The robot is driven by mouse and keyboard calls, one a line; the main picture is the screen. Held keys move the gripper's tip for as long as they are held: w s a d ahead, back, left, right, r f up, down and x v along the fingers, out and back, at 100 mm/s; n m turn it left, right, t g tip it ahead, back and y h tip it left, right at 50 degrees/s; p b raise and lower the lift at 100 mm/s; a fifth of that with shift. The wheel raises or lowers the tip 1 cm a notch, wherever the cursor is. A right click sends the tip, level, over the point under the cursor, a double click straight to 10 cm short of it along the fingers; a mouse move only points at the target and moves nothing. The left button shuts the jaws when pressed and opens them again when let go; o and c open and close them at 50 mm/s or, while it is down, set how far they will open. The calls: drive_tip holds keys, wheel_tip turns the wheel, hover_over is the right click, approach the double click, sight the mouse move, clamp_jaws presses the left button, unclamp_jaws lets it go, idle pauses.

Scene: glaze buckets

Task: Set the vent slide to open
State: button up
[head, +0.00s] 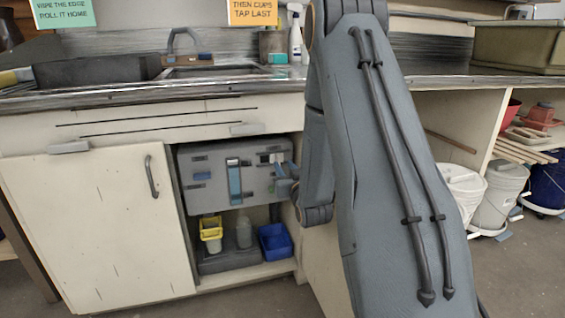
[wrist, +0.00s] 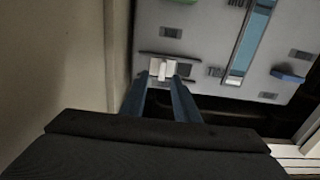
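A grey control panel (head: 207,199) hangs in the open cabinet bay under the sink; it also fills the top of the wrist view (wrist: 203,40). A small slide (wrist: 167,69) with pale tabs sits in a dark-railed slot; in the head view it is at the panel's upper right (head: 270,158). I cannot read a vent label or its open mark. My gripper (wrist: 162,78) has two blue fingers, spread apart, with the pale tabs showing between their tips. Whether they touch the slide I cannot tell. In the head view my gripper (head: 283,180) is at the panel's right side.
The panel also bears a tall blue strip (head: 234,180) and a small blue control (head: 203,176). Below stand a yellow container (head: 211,230) and a blue bin (head: 276,241). White buckets (head: 495,195) stand at right.

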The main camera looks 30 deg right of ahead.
drive_tip(key=s, duration=0.3)
drive_tip(key=shift+s+a, duration=0.3)
drive_tip(key=shift+a, duration=0.05)
